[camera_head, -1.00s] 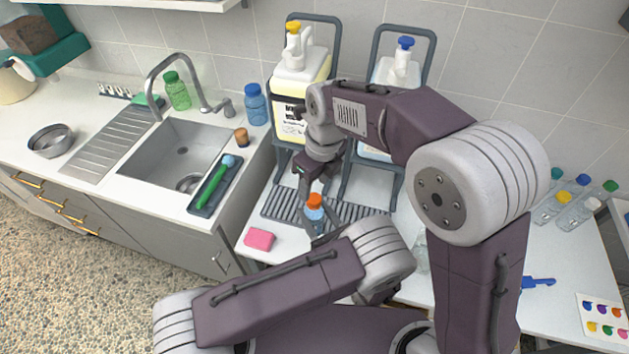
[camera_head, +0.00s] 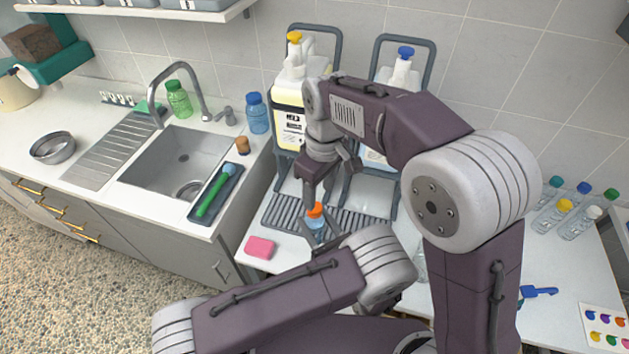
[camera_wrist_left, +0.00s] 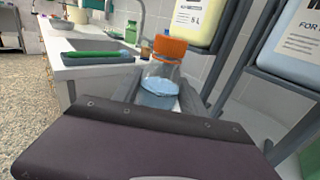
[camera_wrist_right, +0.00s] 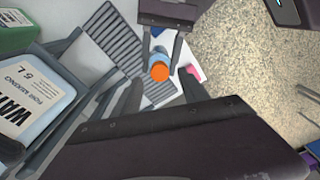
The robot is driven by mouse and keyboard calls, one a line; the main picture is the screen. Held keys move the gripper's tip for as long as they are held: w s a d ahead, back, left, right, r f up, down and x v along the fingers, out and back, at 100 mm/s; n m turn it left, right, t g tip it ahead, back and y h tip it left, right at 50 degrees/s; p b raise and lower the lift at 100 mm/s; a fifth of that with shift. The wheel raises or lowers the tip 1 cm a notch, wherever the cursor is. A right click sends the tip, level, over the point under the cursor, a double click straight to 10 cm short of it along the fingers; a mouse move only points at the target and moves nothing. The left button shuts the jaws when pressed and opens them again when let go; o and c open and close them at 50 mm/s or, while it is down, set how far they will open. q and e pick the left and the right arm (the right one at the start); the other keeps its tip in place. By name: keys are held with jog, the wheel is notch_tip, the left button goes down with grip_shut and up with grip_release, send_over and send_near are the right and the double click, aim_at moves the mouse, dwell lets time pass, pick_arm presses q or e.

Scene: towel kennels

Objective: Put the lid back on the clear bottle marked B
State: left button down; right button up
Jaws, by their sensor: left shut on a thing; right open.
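A clear bottle (camera_head: 315,229) with blue liquid stands below the dispensers, and an orange lid (camera_head: 315,210) sits on its mouth. The left wrist view shows the bottle (camera_wrist_left: 160,84) between my left fingers with the orange lid (camera_wrist_left: 170,47) on top. My left gripper (camera_head: 320,238) is shut on the bottle. My right gripper (camera_head: 331,182) is open above it, and nothing shows between its fingers. The right wrist view looks down on the lid (camera_wrist_right: 160,73), which lies in line with the gap between the fingers. No letter B is readable on the bottle.
Dispenser jugs with a yellow pump (camera_head: 295,38) and a blue pump (camera_head: 405,53) stand in frames behind a grey grate (camera_head: 284,214). A pink sponge (camera_head: 260,247) lies at the front left of the counter. Several capped bottles (camera_head: 564,212) stand far right, near a blue tool (camera_head: 538,291).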

jog(key=n, duration=0.6)
jog(key=shift+r+n, duration=0.25)
jog(key=shift+n, duration=0.15)
jog(key=n, duration=0.3)
jog(key=shift+r, duration=0.15)
jog(key=n, duration=0.5)
jog(key=shift+w+a+r, duration=0.15)
jog(key=shift+w+r, duration=0.05)
jog(key=shift+r, duration=0.05)
jog(key=shift+r+n, duration=0.1)
jog(key=shift+n, duration=1.1)
jog(key=shift+w+a+n, duration=0.2)
jog(key=shift+w+n, duration=0.05)
jog(key=shift+n, duration=0.15)
jog(key=shift+w+a, duration=0.15)
jog(key=shift+a, duration=0.15)
jog(key=shift+f, duration=0.2)
send_over(315, 224)
jog(key=w, duration=0.2)
jog(key=f, duration=0.8)
jog(key=shift+w+a, duration=0.15)
jog(key=shift+w, duration=0.05)
